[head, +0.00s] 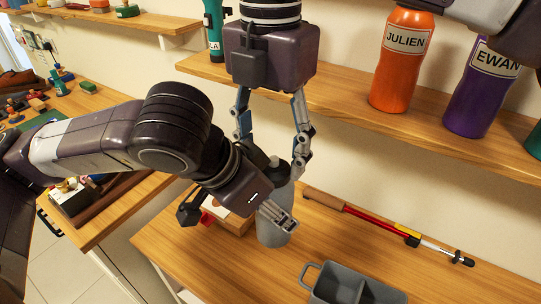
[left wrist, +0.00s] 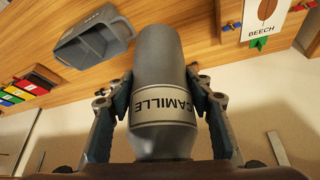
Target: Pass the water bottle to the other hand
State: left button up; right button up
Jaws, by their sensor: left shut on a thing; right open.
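A grey water bottle (head: 275,232) stands about upright over the wooden worktop in the head view, its dark cap on top. In the left wrist view the bottle (left wrist: 160,65) carries a CAMILLE label and sits between the fingers of my left gripper (left wrist: 160,105). My left gripper (head: 270,207) is shut on the bottle's body from the left. My right gripper (head: 272,158) comes down from above, open, with its fingers spread on either side of the bottle's top. The left arm hides part of the bottle and one right fingertip. I cannot tell whether the bottle touches the worktop.
A shelf (head: 350,108) behind holds an orange JULIEN bottle (head: 401,62), a purple EWAN bottle (head: 480,92) and a teal bottle (head: 214,30). A grey divided caddy (head: 340,283) and a red-handled rod (head: 375,222) lie on the worktop (head: 190,262). A BEECH card (left wrist: 262,22) shows in the wrist view.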

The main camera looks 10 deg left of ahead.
pick_arm(q)
jog(key=shift+r, duration=0.1)
pick_arm(e)
jog(key=shift+f, duration=0.95)
pick_arm(q)
jog(key=shift+s+d, duration=0.1)
jog(key=shift+d, duration=0.05)
pick_arm(e)
jog(key=shift+a, duration=0.15)
grip_shut()
pick_arm(q)
jog(key=o, duration=1.7)
pick_arm(e)
jog(key=shift+r, duration=0.1)
